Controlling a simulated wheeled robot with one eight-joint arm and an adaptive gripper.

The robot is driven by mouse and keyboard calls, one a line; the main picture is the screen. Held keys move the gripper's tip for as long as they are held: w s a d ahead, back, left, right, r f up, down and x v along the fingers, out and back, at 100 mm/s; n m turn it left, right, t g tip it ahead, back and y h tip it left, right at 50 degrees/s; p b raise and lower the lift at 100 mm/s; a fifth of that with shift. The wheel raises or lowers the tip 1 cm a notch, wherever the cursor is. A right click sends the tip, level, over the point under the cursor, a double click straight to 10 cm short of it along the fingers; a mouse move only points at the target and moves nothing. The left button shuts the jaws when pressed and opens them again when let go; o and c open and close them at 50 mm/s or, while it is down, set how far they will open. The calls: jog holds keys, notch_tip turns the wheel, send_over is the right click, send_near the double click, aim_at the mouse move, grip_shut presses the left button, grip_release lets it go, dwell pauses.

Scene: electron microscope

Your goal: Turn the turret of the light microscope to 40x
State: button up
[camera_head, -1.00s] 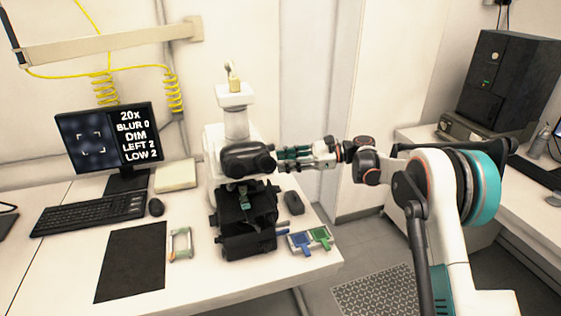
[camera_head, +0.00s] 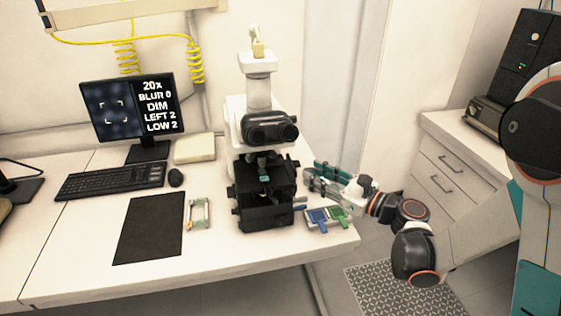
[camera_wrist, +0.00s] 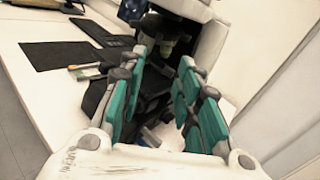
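The light microscope (camera_head: 258,95) stands upright on the white desk, with a white body, black eyepieces and a black stage (camera_head: 264,212). Its turret (camera_head: 262,160) sits below the eyepiece head, small and partly shaded. The monitor (camera_head: 128,108) reads 20x, BLUR 0, DIM, LEFT 2, LOW 2. My gripper (camera_head: 312,180) is right of the stage, apart from the turret. In the wrist view my gripper (camera_wrist: 165,75) shows its teal finger pads spread apart with nothing gripped. The microscope's dark stage (camera_wrist: 155,95) and turret area (camera_wrist: 168,45) appear beyond and between the fingers.
A tray with blue and green pieces (camera_head: 328,218) lies below my gripper at the desk's right edge. A small clear-and-green case (camera_head: 198,213), dark mat (camera_head: 150,228), keyboard (camera_head: 108,181) and mouse (camera_head: 176,178) lie to the left. Open floor is at the right.

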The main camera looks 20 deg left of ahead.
jog(key=shift+m+t, duration=0.3)
jog(key=b+x, duration=0.1)
jog(key=x, duration=0.3)
jog(key=b+x, duration=0.1)
jog(key=x, duration=0.3)
jog(key=b+x, duration=0.1)
jog(key=x, duration=0.3)
jog(key=shift+s+a+b, duration=0.2)
jog(key=shift+a+b, duration=0.1)
jog(key=shift+a, duration=0.2)
jog(key=shift+c, duration=0.2)
grip_shut()
